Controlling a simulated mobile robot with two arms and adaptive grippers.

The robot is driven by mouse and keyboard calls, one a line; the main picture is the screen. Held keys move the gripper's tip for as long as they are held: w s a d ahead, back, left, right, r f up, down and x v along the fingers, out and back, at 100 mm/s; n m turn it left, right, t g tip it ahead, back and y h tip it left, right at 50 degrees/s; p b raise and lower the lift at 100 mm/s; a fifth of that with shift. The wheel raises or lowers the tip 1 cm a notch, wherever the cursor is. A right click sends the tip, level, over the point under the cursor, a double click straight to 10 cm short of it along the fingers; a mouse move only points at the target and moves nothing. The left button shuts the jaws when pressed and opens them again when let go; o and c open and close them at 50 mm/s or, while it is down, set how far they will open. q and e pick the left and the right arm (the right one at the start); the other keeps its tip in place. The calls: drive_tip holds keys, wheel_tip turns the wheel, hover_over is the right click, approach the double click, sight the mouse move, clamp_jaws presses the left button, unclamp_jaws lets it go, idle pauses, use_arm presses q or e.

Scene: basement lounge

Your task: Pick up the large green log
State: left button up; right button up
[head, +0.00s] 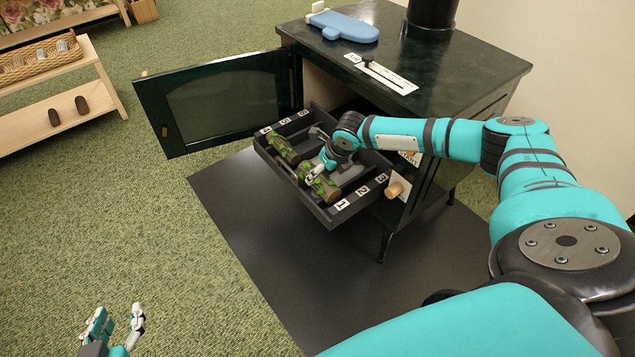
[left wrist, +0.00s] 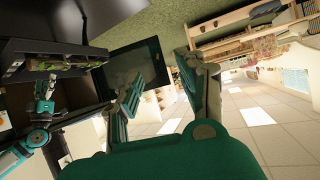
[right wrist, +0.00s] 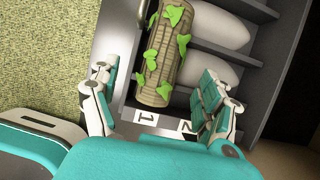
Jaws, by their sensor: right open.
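My right gripper (head: 318,172) is at the near log, pointing down into the tray. In the right wrist view, a leafy log (right wrist: 163,60) lies ahead, between the lines of the open fingers (right wrist: 160,100), with nothing gripped. My left gripper (head: 118,325) is open and empty, low at the left, far from the tray.
The tray (head: 349,212) sticks out of the dark green stove (head: 460,62), whose door (head: 215,105) stands open to the left. Pale grey lumps (right wrist: 210,70) fill neighbouring compartments. A blue mitt-like item (head: 343,27) lies on the stove. A wooden shelf (head: 30,125) stands at left; the carpet between is clear.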

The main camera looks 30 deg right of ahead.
sight(321, 177)
drive_tip(key=shift+b+x, duration=0.3)
drive_tip(key=shift+x, duration=0.65)
drive_tip(key=shift+f, duration=0.25)
drive_tip(key=b+x, duration=0.2)
drive_tip(key=x, duration=0.2)
drive_tip(key=shift+w+d+f+b, duration=0.25)
drive_tip(key=shift+w+b, duration=0.05)
drive_tip(key=shift+b, duration=0.1)
use_arm(q)
wheel_tip(321, 177, up, 15)
drive_tip(key=w+d+t+h, duration=0.1)
drive_tip(key=d+t+h, duration=0.1)
drive_tip(key=t, duration=0.7)
drive_tip(key=shift+w+d+m+t+h, duration=0.3)
drive_tip(key=shift+w+h, duration=0.1)
drive_tip(key=shift+h, duration=0.3)
